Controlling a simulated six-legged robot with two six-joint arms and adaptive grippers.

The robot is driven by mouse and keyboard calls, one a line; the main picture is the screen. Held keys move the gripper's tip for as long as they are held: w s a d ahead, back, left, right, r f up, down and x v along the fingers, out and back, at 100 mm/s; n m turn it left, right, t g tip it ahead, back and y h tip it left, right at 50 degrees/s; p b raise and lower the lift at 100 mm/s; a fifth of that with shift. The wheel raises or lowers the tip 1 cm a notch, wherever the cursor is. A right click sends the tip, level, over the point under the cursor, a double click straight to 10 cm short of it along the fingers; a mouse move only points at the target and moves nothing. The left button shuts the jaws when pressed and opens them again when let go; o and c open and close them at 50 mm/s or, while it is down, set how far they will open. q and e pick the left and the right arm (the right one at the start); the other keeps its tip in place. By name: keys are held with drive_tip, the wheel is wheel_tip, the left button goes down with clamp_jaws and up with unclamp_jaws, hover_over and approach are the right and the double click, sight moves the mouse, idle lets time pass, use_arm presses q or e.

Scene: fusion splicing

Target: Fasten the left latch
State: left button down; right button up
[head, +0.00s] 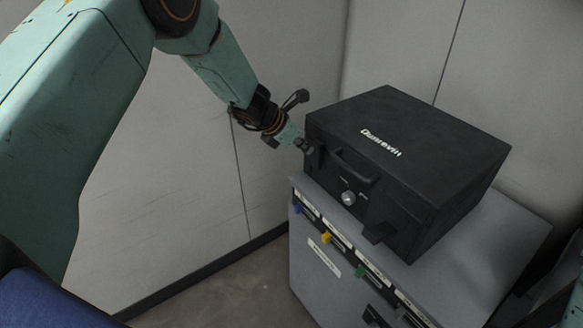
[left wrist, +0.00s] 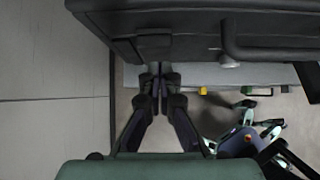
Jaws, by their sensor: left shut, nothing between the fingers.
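The black case (head: 400,135) stands shut on a grey cabinet, with its front facing lower left. Its left latch (head: 317,156) is at the left end of the front, partly behind my fingertips. The latch also shows in the left wrist view (left wrist: 154,42), just above the fingertips. My left gripper (head: 303,146) is shut and empty, with its tips at or very near the latch; I cannot tell whether they touch. The closed fingers show in the left wrist view (left wrist: 157,76). I cannot tell whether this latch is fastened. My right gripper is not in view.
The case front also has a handle (head: 354,166), a round silver lock (head: 348,198) and a right latch (head: 380,233) that juts outward. The cabinet top (head: 480,235) is bare to the right. Pale wall panels (head: 160,185) stand behind and to the left.

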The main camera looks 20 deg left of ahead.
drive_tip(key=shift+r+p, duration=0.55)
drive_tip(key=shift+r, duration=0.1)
